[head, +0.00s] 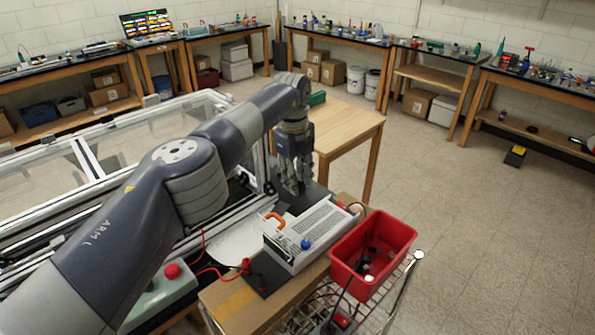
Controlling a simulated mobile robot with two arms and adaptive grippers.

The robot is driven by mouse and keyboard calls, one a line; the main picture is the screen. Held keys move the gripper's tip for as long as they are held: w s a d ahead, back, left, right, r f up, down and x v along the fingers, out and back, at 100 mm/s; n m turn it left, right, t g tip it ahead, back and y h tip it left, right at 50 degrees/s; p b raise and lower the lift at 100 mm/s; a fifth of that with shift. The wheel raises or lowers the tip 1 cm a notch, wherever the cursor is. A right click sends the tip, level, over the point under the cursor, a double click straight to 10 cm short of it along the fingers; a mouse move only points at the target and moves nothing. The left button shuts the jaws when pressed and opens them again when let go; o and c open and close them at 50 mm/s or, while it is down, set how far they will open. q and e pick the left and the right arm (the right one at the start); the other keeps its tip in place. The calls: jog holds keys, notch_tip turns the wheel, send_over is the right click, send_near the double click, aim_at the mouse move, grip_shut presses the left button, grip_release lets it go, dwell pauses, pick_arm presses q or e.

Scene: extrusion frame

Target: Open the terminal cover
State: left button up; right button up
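A light grey vented box (312,232) with an orange handle (275,219) and a blue knob (305,243) lies on a brown bench top at lower centre. Dark flat plates show at its far end (313,196) and near end (268,274). I cannot tell for certain which part is the terminal cover. My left gripper (296,188) points down over the far dark plate, beyond the box. Its fingers are small and dark here, and whether they are open or touch anything is unclear. My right gripper is out of view.
A red bin (372,250) with dark items stands right of the box on a wire cart. An aluminium extrusion frame (90,160) fills the left. A red button box (160,295) and red leads lie near the front. A wooden table (345,125) stands behind; the right floor is mostly clear.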

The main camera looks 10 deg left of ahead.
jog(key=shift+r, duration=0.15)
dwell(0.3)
pick_arm(q)
notch_tip(320, 180, up, 8)
jog(key=shift+s+f, duration=0.15)
jog(key=shift+f, duration=0.05)
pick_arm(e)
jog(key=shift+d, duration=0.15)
pick_arm(q)
jog(key=shift+a+f, duration=0.1)
jog(key=shift+a, duration=0.05)
